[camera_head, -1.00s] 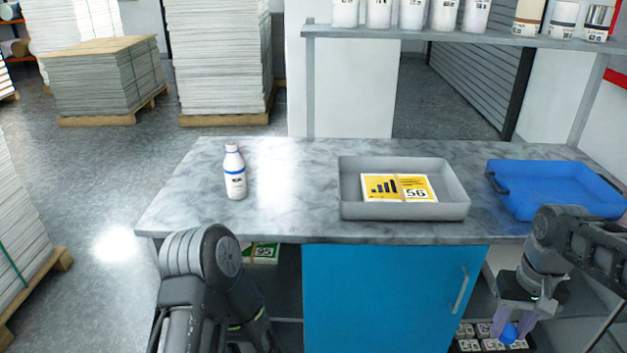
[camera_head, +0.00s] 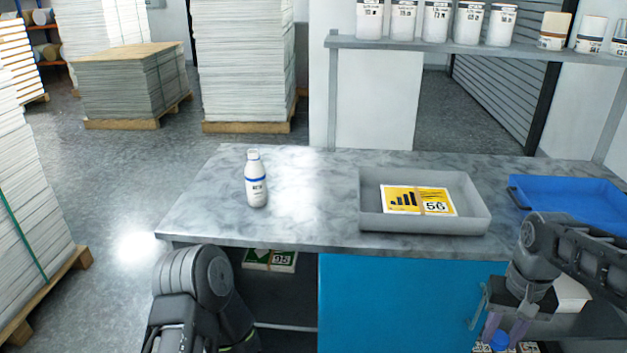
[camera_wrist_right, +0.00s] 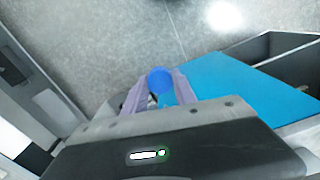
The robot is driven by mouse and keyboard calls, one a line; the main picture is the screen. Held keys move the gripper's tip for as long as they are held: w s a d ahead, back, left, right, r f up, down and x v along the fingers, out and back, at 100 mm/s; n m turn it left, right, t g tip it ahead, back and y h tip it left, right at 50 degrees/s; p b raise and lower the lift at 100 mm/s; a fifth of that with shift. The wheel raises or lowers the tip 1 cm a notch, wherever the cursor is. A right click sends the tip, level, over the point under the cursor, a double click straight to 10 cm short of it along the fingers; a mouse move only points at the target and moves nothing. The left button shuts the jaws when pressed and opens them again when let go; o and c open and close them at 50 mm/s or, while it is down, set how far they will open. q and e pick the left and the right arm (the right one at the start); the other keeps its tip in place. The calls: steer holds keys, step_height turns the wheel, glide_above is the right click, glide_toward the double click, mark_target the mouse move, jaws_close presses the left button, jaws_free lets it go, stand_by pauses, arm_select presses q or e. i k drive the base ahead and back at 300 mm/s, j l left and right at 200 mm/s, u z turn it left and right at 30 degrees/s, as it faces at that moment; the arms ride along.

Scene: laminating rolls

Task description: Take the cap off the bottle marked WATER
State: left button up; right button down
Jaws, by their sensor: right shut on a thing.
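A white bottle with a blue band (camera_head: 256,183) stands upright on the left part of the marbled worktop (camera_head: 310,210). Its top looks white, with no blue cap on it; its label is too small to read. My right gripper (camera_head: 503,333) is at the lower right, in front of the worktop and below its top, well away from the bottle. It is shut on a small round blue cap (camera_head: 500,341). The cap also shows between the fingertips in the right wrist view (camera_wrist_right: 160,80). My left arm shows at the lower left, but its gripper is out of view.
A grey tray (camera_head: 367,214) holding a yellow card pack (camera_head: 418,200) is mid-worktop; a blue tray (camera_head: 570,190) is at right. A shelf (camera_head: 440,45) with several white containers runs above. Clear worktop surrounds the bottle. A blue cabinet front (camera_head: 400,300) is below.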

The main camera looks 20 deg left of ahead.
mark_target(255, 175)
steer(key=u, duration=2)
steer(key=i+u, duration=0.65)
steer(key=i, duration=0.35)
steer(key=i+l+u, duration=0.2)
steer(key=i+u, duration=0.2)
steer(key=i, duration=0.45)
steer(key=i+z, duration=0.35)
steer(key=i, duration=0.2)
steer(key=i+j+z, duration=0.35)
steer(key=i, duration=0.15)
steer(key=i+l+z, duration=0.2)
steer(key=z, duration=0.25)
steer(key=i+l+z, duration=0.15)
steer(key=z, duration=0.35)
steer(key=i+z, duration=0.3)
steer(key=z, duration=0.15)
steer(key=i+j+z, duration=0.1)
steer(key=i+z, duration=0.15)
steer(key=z, duration=0.25)
steer(key=i+j+z, duration=0.15)
steer(key=z, duration=0.3)
steer(key=i, duration=0.1)
